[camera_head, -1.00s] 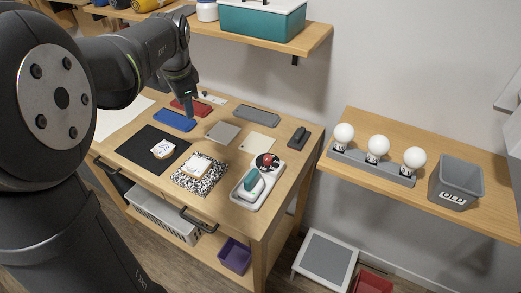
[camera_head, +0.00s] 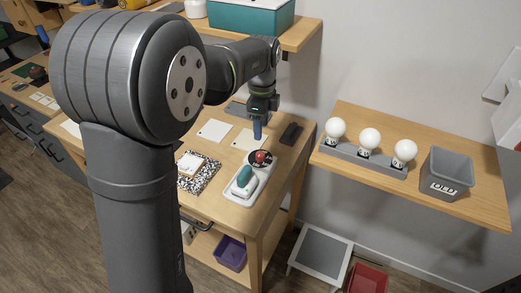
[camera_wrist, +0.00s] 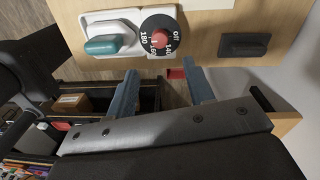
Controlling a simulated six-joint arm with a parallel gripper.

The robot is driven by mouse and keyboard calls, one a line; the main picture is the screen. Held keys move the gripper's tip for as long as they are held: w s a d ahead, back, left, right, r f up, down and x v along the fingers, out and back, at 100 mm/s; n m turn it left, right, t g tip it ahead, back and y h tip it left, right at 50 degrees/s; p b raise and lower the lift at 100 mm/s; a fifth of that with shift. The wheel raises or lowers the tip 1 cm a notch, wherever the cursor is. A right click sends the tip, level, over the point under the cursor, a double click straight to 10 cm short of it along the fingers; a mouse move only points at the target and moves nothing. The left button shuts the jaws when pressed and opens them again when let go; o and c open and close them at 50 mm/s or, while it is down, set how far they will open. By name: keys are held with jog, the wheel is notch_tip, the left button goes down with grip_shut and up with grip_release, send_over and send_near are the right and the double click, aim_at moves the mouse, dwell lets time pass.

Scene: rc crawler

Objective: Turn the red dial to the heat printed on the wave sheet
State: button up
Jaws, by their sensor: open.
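The red dial (camera_head: 261,157) sits on a round black plate at the far end of a pale tray. The wrist view shows its red knob (camera_wrist: 160,38), ringed by the words and numbers "off", 140, 160 and 180. I cannot tell which mark it points to. My gripper (camera_head: 257,137) is above the dial in the head view. In the wrist view its two fingers (camera_wrist: 160,68) are apart and empty, with the dial beyond the gap between them. I cannot tell which sheet is the wave sheet, and no printed heat is readable.
A teal-handled iron (camera_head: 244,177) stands on the tray beside the dial. Pale sheets (camera_head: 214,130), a speckled sheet (camera_head: 205,178) and a dark block (camera_head: 291,133) lie on the bench. A side shelf holds bulbs (camera_head: 369,140) and a grey bin (camera_head: 446,174).

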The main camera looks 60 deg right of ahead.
aim_at(260, 154)
jog(key=f, duration=1)
jog(key=shift+a+f, duration=0.1)
jog(key=shift+a, duration=0.15)
jog(key=c, duration=1)
